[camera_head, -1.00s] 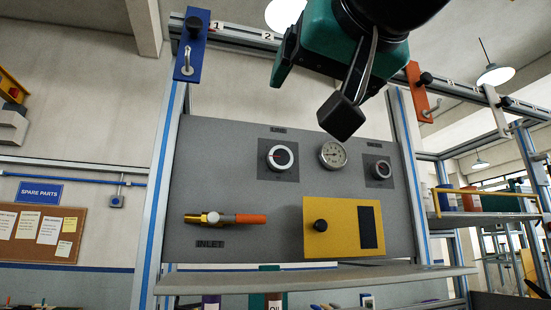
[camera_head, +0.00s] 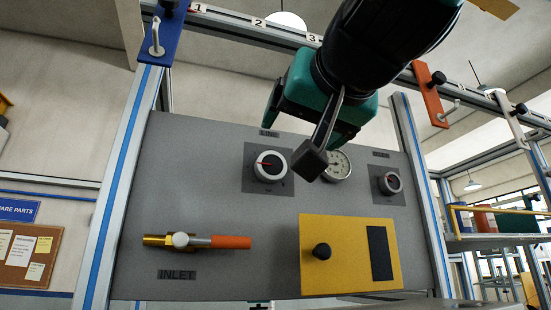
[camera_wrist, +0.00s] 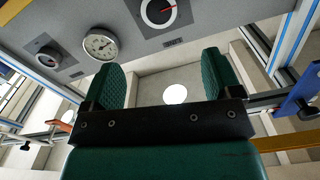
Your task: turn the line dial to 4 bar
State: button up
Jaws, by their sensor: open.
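The line dial (camera_head: 270,166) is a round white-rimmed knob with a dark face and a red pointer, on a dark plate under the LINE label. Its pointer lies roughly level, towards the left in the head view. The scale marks are too small to read. It shows upside down at the top of the wrist view (camera_wrist: 160,10), partly cut off. My gripper (camera_head: 303,128) is in front of the upper panel, near the line dial and apart from it. Its two green fingers (camera_wrist: 162,68) are spread with nothing between them.
A pressure gauge (camera_head: 337,165), partly hidden by my arm, sits right of the line dial. A second dial (camera_head: 389,181) is farther right. Below are the inlet valve with orange handle (camera_head: 230,242) and a yellow plate (camera_head: 348,280) with a black knob. Blue (camera_head: 163,35) and orange (camera_head: 429,95) brackets hang on the rail.

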aim_at(273, 163)
jog(key=p+x, duration=0.2)
jog(key=x, duration=0.9)
jog(key=shift+p, duration=0.4)
jog(key=shift+w+a+f, duration=0.1)
jog(key=shift+w+a, duration=0.1)
jog(key=shift+w, duration=0.45)
jog(key=c, duration=0.9)
